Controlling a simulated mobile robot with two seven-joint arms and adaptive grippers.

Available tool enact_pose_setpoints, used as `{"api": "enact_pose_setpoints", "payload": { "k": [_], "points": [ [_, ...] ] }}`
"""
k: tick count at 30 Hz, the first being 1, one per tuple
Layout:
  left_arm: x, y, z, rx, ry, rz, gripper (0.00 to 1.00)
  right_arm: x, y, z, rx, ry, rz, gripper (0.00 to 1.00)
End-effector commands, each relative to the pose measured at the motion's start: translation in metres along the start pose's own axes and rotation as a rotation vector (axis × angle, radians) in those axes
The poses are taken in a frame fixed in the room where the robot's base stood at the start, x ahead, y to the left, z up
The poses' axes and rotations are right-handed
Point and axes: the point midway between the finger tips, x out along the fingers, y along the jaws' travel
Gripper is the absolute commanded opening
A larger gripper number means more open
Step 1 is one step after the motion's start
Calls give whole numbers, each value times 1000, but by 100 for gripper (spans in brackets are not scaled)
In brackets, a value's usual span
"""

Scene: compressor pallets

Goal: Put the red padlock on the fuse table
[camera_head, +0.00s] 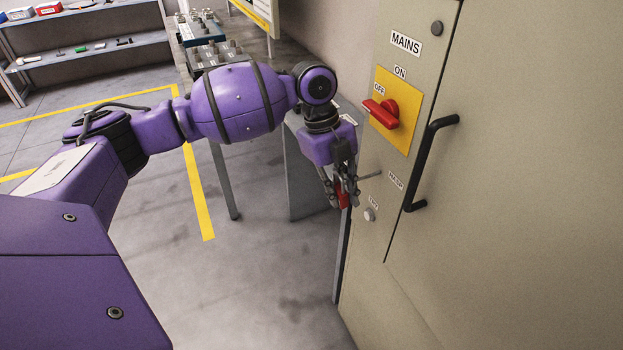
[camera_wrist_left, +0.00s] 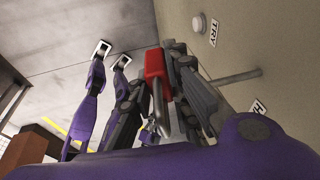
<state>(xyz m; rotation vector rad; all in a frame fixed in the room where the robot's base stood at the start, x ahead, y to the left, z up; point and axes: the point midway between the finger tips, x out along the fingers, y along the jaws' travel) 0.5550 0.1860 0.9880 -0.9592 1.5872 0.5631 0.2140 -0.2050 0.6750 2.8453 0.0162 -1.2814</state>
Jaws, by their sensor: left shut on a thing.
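My left gripper (camera_head: 343,190) is shut on the red padlock (camera_head: 343,198), beside the front of the beige cabinet. In the left wrist view, the red padlock body (camera_wrist_left: 157,63) shows between the dark fingers, with its grey shackle (camera_wrist_left: 161,120) towards the wrist. The padlock is just left of the metal hasp bar (camera_head: 370,176) and appears apart from it. A grey table (camera_head: 307,172) stands behind my left gripper, partly hidden by my arm; I cannot tell whether it is the fuse table. My right gripper is not in view.
The beige cabinet (camera_head: 520,200) fills the right side, with a red rotary switch (camera_head: 382,113), a black handle (camera_head: 428,163) and a TRY button (camera_head: 369,214). A shelf (camera_head: 90,50) with small items stands at the far left. Floor in the middle is clear.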

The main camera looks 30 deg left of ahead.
Motion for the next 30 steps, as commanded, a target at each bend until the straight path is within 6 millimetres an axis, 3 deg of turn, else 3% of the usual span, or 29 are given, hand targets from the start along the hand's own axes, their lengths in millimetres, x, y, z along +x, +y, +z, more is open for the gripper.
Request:
{"api": "enact_pose_setpoints", "payload": {
  "k": [10,26,27,30],
  "points": [
    [19,-33,3,2,-4,-7,0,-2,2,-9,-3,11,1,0],
    [29,-33,5,2,-3,-8,0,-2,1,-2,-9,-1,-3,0],
    [29,-33,5,3,-4,-8,22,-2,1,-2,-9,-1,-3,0],
    [29,-33,5,2,-3,-6,35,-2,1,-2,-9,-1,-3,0]
  ]
}}
